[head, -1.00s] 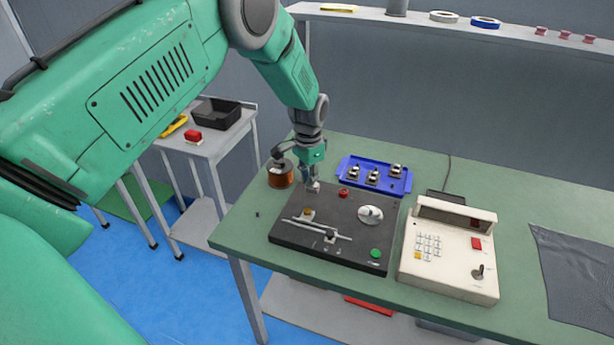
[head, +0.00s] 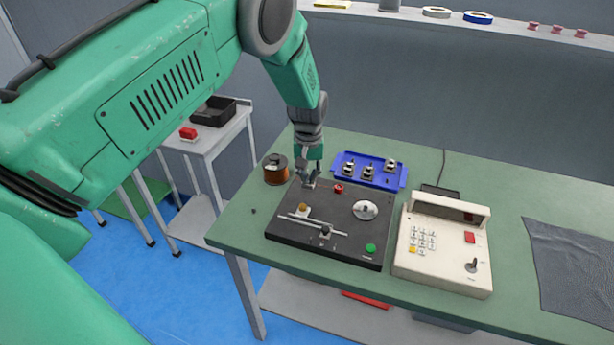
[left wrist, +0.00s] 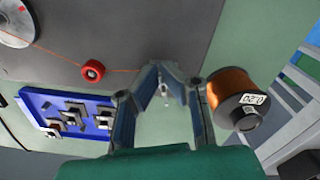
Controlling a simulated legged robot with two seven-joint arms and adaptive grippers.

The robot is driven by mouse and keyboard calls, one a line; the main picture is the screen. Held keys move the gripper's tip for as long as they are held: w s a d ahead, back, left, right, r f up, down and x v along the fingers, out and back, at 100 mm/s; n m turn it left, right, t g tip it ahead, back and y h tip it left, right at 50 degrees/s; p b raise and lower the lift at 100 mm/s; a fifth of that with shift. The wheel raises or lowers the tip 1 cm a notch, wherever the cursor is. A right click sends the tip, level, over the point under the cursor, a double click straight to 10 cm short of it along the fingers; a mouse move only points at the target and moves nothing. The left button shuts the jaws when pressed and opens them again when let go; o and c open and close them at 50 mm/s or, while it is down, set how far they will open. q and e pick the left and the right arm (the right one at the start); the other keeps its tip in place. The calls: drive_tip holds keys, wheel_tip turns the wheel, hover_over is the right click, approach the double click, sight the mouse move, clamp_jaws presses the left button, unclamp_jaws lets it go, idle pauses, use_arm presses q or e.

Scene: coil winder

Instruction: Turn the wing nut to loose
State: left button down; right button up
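My left gripper (head: 309,182) points down at the back left part of the black winder plate (head: 350,238). In the left wrist view its two fingers (left wrist: 164,80) slant in towards each other, with their tips close together at the plate's edge. A small pale metal part (left wrist: 164,92) shows between the fingers; it may be the wing nut or its post, but the shape is too small to tell. The fingers hide most of this spot in the head view. I cannot tell whether they grip it. My right gripper is not in view.
A copper wire spool (head: 276,170) stands close left of the gripper, also in the left wrist view (left wrist: 231,97). A red roller (head: 338,188) and blue tray (head: 368,172) are to the right. A cream control box (head: 441,245) stands farther right.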

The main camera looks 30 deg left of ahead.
use_arm(q)
drive_tip(key=n, duration=0.2)
drive_tip(key=w+n, duration=0.1)
drive_tip(key=shift+d+r+n, duration=0.1)
drive_tip(key=shift+r+n, duration=0.1)
drive_tip(key=shift+n, duration=0.2)
drive_tip(key=n, duration=0.3)
drive_tip(key=shift+w+d+n, duration=0.1)
drive_tip(key=shift+w+n, duration=0.1)
drive_tip(key=shift+n, duration=0.1)
drive_tip(key=n, duration=0.3)
drive_tip(key=shift+w+b, duration=0.25)
drive_tip(key=shift+b, duration=0.1)
drive_tip(key=shift+w+n, duration=0.15)
drive_tip(key=shift+n, duration=1.55)
drive_tip(key=c, duration=1.7)
unclamp_jaws()
drive_tip(key=shift+c, duration=0.2)
drive_tip(key=shift+f, duration=0.15)
